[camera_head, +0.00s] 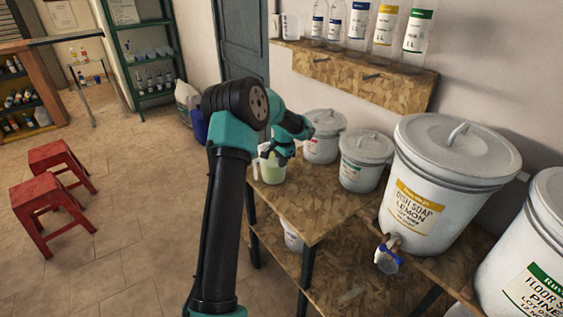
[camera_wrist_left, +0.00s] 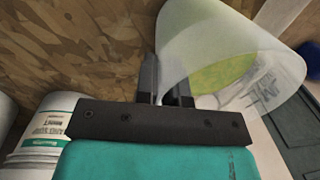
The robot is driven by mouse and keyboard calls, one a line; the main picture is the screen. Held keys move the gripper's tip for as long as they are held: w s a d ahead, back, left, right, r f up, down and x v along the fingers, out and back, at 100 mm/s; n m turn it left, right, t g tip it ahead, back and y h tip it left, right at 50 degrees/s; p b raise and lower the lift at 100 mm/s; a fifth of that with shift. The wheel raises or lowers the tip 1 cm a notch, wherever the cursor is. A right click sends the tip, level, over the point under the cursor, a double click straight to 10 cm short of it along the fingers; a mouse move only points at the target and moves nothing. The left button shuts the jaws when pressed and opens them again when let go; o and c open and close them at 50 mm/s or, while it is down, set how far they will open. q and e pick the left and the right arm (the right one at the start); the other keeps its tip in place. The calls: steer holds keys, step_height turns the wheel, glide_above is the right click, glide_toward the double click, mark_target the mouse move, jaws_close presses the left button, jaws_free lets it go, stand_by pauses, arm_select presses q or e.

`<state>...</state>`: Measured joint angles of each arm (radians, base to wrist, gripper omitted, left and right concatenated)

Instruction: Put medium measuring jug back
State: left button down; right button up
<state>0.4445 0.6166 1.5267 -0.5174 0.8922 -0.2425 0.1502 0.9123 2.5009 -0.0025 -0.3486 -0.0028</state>
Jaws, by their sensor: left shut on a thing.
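The measuring jug (camera_head: 271,172) is translucent with pale green liquid in it. It is at the far left corner of the wooden table (camera_head: 306,209); I cannot tell whether it rests on the top or is just above it. My left gripper (camera_head: 284,151) is shut on it near its upper side. In the left wrist view the jug (camera_wrist_left: 225,50) is tilted in the picture, with the fingers (camera_wrist_left: 165,92) at its wall and its green contents visible. My right gripper is not in view.
A wall shelf (camera_head: 352,78) holds two small jugs (camera_head: 290,26) at its left and several labelled bottles (camera_head: 358,24). Red stools (camera_head: 50,190) stand on open floor.

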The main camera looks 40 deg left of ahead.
arm_select(q)
steer(key=c, duration=1.6)
jaws_free()
steer(key=shift+f, duration=0.15)
steer(key=shift+c, duration=0.2)
steer(key=o, duration=0.4)
steer(key=r, duration=0.8)
steer(key=d+r, duration=0.1)
steer(key=r, duration=0.3)
steer(key=shift+w+r, duration=0.1)
steer(key=shift+r, duration=0.05)
